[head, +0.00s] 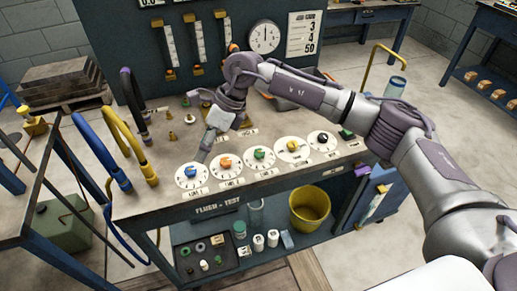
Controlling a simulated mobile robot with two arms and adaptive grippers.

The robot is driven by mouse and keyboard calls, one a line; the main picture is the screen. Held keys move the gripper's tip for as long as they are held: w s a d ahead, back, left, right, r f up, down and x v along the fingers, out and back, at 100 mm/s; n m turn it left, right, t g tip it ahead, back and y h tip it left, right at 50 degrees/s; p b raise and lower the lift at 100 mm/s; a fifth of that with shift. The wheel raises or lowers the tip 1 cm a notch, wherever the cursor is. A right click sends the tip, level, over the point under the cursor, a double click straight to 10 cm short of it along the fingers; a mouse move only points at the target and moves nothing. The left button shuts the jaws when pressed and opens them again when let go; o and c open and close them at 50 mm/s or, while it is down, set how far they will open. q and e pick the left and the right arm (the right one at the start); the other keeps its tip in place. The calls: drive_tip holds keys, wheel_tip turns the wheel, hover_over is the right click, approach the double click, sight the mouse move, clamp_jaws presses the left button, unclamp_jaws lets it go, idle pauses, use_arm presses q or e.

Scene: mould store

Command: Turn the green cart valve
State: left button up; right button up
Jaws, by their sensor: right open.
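The green valve (260,155) is a small knob on a white round dial, in the middle of a row of dials along the front of the cart top (150,200). My right arm reaches in from the right, over the bench. My right gripper (204,148) points down near the blue valve (190,171) and the orange valve (225,162), to the left of the green one and apart from it. Its fingers are small in this view; it is open, with nothing seen between them. My left gripper is out of view.
A yellow valve (293,147) and a black valve (322,138) stand right of the green one. Blue and yellow hoses (118,150) rise at the left edge. A lower shelf holds a yellow bucket (310,207). A gauge panel (225,45) stands behind.

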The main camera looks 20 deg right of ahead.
sight(259, 152)
drive_tip(key=w+d+r+h, duration=0.2)
drive_tip(key=d+h, duration=0.1)
drive_tip(key=d, duration=0.4)
drive_tip(key=w+d+r+h, duration=0.2)
drive_tip(key=d+h, duration=0.1)
drive_tip(key=d, duration=0.5)
drive_tip(key=shift+m+t, duration=0.3)
drive_tip(key=f+p, duration=0.1)
drive_tip(key=f, duration=0.6)
drive_tip(key=f+p, duration=0.1)
drive_tip(key=f, duration=0.5)
drive_tip(key=shift+a+f, duration=0.2)
drive_tip(key=shift+f, duration=0.15)
clamp_jaws()
